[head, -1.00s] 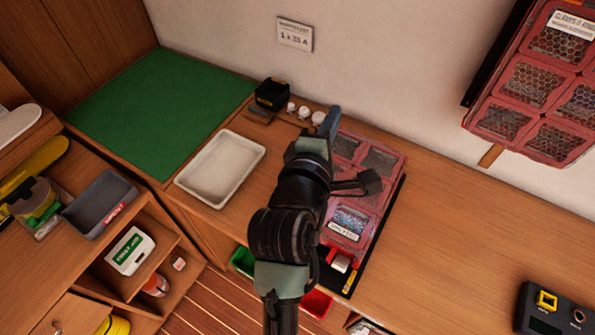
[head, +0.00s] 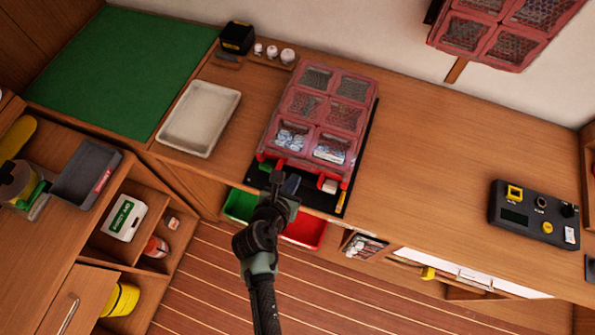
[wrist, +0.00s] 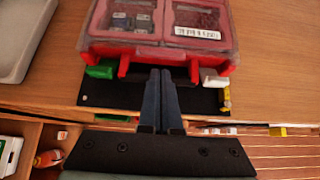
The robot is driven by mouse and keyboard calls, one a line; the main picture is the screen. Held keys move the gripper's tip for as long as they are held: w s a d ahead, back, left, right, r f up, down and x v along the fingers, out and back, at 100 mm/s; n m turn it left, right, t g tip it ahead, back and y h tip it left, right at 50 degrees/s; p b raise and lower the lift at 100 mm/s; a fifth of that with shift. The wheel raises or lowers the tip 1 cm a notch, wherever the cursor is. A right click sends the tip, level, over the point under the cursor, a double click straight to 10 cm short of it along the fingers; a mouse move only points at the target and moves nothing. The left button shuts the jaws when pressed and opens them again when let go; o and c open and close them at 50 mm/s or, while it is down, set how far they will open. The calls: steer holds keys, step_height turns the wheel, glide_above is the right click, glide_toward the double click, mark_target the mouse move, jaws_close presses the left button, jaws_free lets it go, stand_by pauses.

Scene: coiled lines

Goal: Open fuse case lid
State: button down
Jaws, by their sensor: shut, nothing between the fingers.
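The red fuse case (head: 309,117) lies on a black mat (head: 362,158) on the bench. Its lid, with several clear windows, looks shut, and small blue and white parts show through the front windows. In the wrist view the front edge of the case (wrist: 150,51) has red tabs, with a green piece (wrist: 100,70) at the left and a white piece (wrist: 213,79) at the right. My gripper (head: 288,180) is shut and empty at the front of the case. In the wrist view its fingertips (wrist: 162,75) point at the front edge between these pieces; contact is unclear.
A pale tray (head: 198,118) and a green mat (head: 125,70) lie left of the case. A second red case (head: 490,30) is up at the wall. A black device (head: 535,215) sits on the right. Green and red bins (head: 303,231) are below the bench front.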

steer(key=shift+x, duration=2.1)
steer(key=shift+w+r, duration=0.1)
steer(key=shift+w, duration=0.05)
